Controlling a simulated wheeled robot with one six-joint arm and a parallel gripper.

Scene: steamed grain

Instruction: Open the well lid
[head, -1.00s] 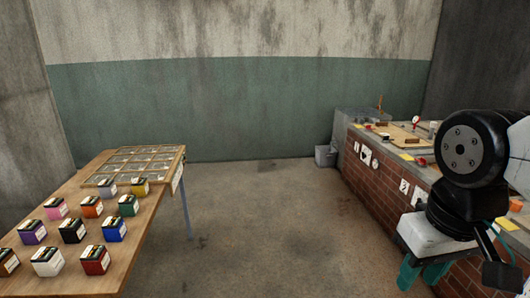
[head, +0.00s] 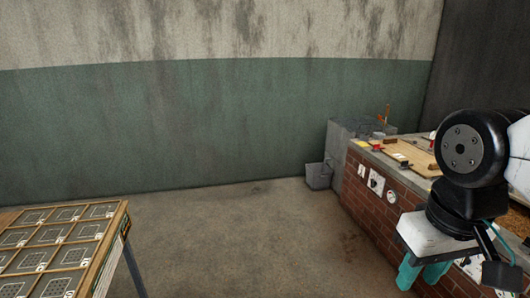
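A grey concrete-like block (head: 346,142), which may be the well, stands against the back wall at the far end of the brick counter. Its top is seen at a shallow angle, and I cannot make out a lid clearly. My gripper (head: 421,278), with teal fingers, hangs at the lower right in front of the brick counter, well short of the block. Its fingers are apart, and nothing shows between them.
The brick counter (head: 385,205) runs along the right with small items on top. A wooden table (head: 108,262) with a gridded frame is at lower left. The floor between is clear.

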